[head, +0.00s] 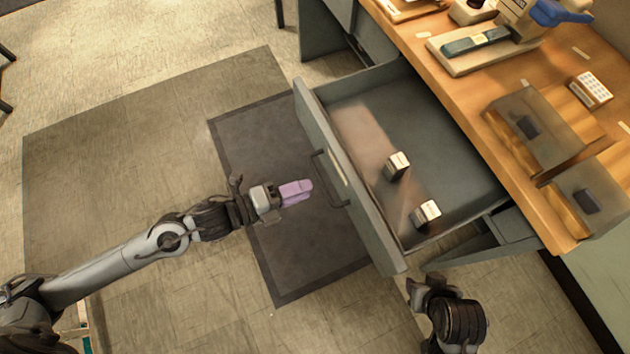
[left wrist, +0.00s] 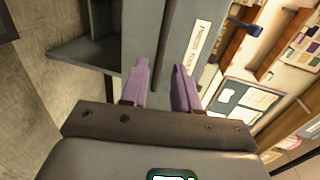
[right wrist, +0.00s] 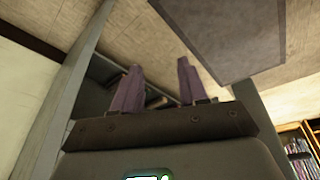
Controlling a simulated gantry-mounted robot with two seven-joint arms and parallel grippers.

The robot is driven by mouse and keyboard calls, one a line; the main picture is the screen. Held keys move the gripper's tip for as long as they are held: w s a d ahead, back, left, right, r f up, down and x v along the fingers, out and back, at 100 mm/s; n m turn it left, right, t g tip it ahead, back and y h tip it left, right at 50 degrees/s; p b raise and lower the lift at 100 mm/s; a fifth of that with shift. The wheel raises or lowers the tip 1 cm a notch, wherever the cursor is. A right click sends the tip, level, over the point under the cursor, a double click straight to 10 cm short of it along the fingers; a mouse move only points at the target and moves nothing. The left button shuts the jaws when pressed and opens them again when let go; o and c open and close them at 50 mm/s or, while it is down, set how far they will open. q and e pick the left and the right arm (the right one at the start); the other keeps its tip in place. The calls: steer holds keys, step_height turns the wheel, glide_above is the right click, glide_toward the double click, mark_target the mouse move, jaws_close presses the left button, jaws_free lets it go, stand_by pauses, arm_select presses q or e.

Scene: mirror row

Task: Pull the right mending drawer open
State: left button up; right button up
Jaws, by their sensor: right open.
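The grey drawer (head: 301,105) stands far out from under the wooden bench, with two small boxes inside, one (head: 397,165) farther back and one (head: 426,213) nearer. Its front carries a dark bar handle (head: 328,180) and a pale label, which shows in the left wrist view (left wrist: 195,47), too small to read surely. My left gripper (head: 297,192) has its purple fingers just in front of the handle, apart and empty, pointing at the drawer front. My right gripper (head: 412,288) is open and empty beside the near end of the drawer front, partly hidden by its own wrist.
The wooden bench (head: 468,113) holds a machine with a blue part (head: 555,12), a calculator-like pad (head: 590,90) and clear bins (head: 540,130). Another grey cabinet (head: 330,30) stands farther back. A dark mat (head: 250,150) covers the floor before the drawer, which is clear.

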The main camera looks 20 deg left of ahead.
arm_select(q)
steer(key=shift+p+v, duration=0.35)
steer(key=shift+v, duration=2)
step_height(320, 180, up, 4)
steer(key=d+n+t+y+p, duration=0.1)
steer(key=d+n+t+p, duration=0.1)
steer(key=d+n+t, duration=0.3)
steer(key=w+a+f+n+g+y, duration=0.25)
steer(key=a+n+y, duration=0.45)
steer(key=n, duration=0.4)
steer(key=s+a+f+n+g+y, duration=0.2)
steer(key=s+a+f+n+g, duration=0.15)
steer(key=s+n+g, duration=0.2)
steer(key=s+a+f+n+g+y, duration=0.2)
steer(key=s+f+n+g, duration=0.2)
steer(key=s+n, duration=0.15)
step_height(320, 180, up, 39)
steer(key=m+p, duration=0.1)
steer(key=p, duration=3.8)
step_height(320, 180, down, 46)
steer(key=b, duration=4.6)
steer(key=shift+s+t, duration=0.25)
steer(key=shift+t, duration=0.05)
